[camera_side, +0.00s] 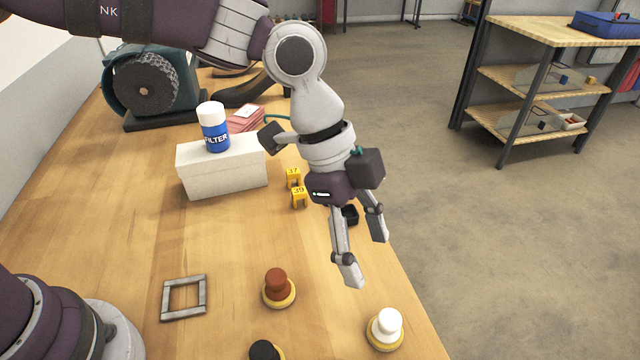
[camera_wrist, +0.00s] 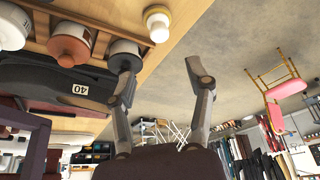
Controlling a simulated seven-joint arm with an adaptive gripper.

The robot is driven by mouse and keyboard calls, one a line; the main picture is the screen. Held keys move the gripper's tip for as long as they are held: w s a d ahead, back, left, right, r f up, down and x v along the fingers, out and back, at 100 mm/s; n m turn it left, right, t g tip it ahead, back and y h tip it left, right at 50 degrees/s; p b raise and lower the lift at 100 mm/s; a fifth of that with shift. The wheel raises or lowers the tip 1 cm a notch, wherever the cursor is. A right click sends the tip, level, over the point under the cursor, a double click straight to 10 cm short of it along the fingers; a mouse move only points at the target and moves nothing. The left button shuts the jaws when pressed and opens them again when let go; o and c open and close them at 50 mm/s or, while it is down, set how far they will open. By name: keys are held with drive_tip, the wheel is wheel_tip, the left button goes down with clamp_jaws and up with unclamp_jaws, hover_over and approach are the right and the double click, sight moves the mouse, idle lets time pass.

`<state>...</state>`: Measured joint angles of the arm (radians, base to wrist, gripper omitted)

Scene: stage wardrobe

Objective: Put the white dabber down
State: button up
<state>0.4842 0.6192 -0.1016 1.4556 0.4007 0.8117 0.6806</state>
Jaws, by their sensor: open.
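The white dabber (camera_side: 386,328) stands upright on its yellow base on the wooden table, close to the right edge at the front. It also shows at the top of the wrist view (camera_wrist: 157,24). My gripper (camera_side: 364,256) is open and empty. Its fingers hang above the table's right edge, up and behind the dabber in the side view, and apart from it. In the wrist view the two fingers (camera_wrist: 162,67) are spread with nothing between them.
A brown dabber (camera_side: 278,286) and a partly cut-off black dabber (camera_side: 264,350) stand nearby. A grey square frame (camera_side: 184,297) lies left. A white box (camera_side: 222,170) bears a blue filter bottle (camera_side: 214,132). Yellow number tags (camera_side: 298,197) stand behind my gripper.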

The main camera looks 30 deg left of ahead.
drive_tip(key=s+a+r+n+t+y, duration=0.1)
drive_tip(key=a+r+n+t, duration=0.1)
drive_tip(key=a+r+n, duration=0.5)
drive_tip(key=s+a+r+n+t+y, duration=0.2)
drive_tip(key=a+n, duration=0.2)
drive_tip(key=a, duration=0.6)
drive_tip(key=s+a+f+n+t+y, duration=0.1)
drive_tip(key=s+a+n, duration=0.4)
drive_tip(key=a+n, duration=0.2)
drive_tip(key=shift+s+a+f+t+y, duration=0.15)
drive_tip(key=shift+s+a+t+y, duration=0.05)
drive_tip(key=shift+a+t+y, duration=0.1)
